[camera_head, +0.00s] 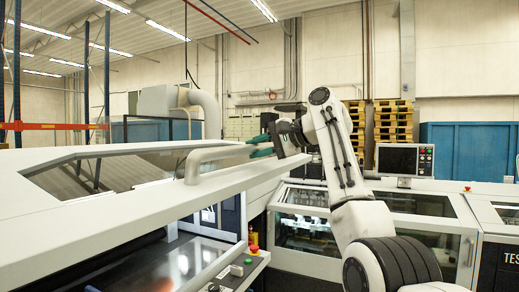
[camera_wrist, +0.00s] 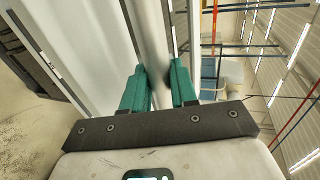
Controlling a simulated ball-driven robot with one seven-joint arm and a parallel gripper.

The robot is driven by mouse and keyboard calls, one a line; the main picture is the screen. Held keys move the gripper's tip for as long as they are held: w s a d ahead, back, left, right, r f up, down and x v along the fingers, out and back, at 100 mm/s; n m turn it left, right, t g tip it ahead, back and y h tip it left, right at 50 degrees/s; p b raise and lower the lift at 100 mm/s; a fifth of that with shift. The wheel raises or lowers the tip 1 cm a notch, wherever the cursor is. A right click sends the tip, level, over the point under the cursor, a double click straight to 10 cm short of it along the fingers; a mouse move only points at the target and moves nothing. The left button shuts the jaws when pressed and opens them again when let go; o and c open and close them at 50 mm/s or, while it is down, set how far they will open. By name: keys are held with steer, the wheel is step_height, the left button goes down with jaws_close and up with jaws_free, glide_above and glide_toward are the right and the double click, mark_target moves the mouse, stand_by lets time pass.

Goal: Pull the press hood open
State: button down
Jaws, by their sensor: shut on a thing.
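The press hood (camera_head: 110,218) is a large white cover with a dark window, filling the left of the head view. It stands raised, with a gap under its front edge where the press inside shows. A grey tubular handle (camera_head: 205,158) is fixed on its top face near the front edge. My gripper (camera_head: 262,146) has its teal fingers at the right part of this handle. In the wrist view my gripper (camera_wrist: 160,82) is shut with the grey handle bar (camera_wrist: 152,40) between its fingers. The fingers hide part of the bar.
Below the hood is the open press interior (camera_head: 165,262), with a control strip and red button (camera_head: 254,248) at its right. A machine with glass doors (camera_head: 310,235) and a monitor (camera_head: 404,160) stand to the right. Pallets (camera_head: 393,120) and blue containers are behind.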

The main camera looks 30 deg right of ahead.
steer(key=shift+w+a+f, duration=0.2)
steer(key=shift+a+f, duration=0.3)
steer(key=shift+f, duration=0.1)
steer(key=c, duration=1.3)
jaws_free()
steer(key=shift+o, duration=0.9)
steer(key=shift+w+a+f, duration=0.1)
steer(key=shift+w+a, duration=0.1)
steer(key=shift+a, duration=0.05)
steer(key=shift+o, duration=0.7)
steer(key=shift+a, duration=0.1)
steer(key=shift+o, duration=0.3)
steer(key=shift+d+r, duration=0.2)
steer(key=shift+s+d, duration=0.15)
steer(key=shift+d, duration=0.25)
